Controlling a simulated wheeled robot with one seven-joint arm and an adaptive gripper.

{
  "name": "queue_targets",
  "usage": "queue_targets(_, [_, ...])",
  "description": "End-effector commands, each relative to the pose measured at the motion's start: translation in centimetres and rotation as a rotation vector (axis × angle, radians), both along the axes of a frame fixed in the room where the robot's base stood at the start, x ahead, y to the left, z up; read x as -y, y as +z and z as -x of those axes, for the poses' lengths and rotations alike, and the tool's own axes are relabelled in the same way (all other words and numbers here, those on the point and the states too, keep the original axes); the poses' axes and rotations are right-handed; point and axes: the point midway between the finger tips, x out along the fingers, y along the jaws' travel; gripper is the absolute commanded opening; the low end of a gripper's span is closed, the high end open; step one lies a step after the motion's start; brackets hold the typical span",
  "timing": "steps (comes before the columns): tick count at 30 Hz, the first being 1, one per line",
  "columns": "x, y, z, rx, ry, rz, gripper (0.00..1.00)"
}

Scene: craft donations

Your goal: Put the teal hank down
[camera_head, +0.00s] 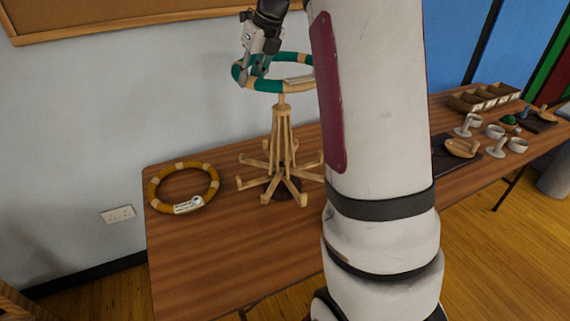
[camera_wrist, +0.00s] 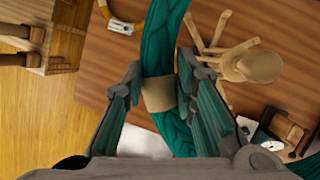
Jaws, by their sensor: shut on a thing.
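The teal hank (camera_head: 241,79) is a ring with beige ties and a pale label. My gripper (camera_head: 256,68) is shut on its left side and holds it up, roughly level, above the table. In the wrist view the teal hank (camera_wrist: 163,40) passes between the fingers of my gripper (camera_wrist: 160,85), with a beige tie (camera_wrist: 159,94) there. A pale wooden stand (camera_head: 283,135) with upturned feet is upright below the ring, its top close under the near rim. The stand also shows in the wrist view (camera_wrist: 255,65). My arm hides the ring's right end.
A mustard hank (camera_head: 154,190) lies flat on the wooden table (camera_head: 230,245) at left. Bare table lies in front of it and the stand. White cups (camera_head: 495,131), a wooden bowl (camera_head: 461,148) and a divided box (camera_head: 484,99) stand at right. My arm hides the middle.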

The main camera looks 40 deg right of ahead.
Motion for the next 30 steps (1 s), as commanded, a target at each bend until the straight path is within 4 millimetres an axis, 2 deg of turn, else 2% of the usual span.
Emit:
queue_targets(16, [0.0, -6.6, -0.1, -0.002, 0.000, -0.001, 0.00])
queue_targets(30, [0.0, -7.4, 0.0, -0.001, 0.000, -0.001, 0.00])
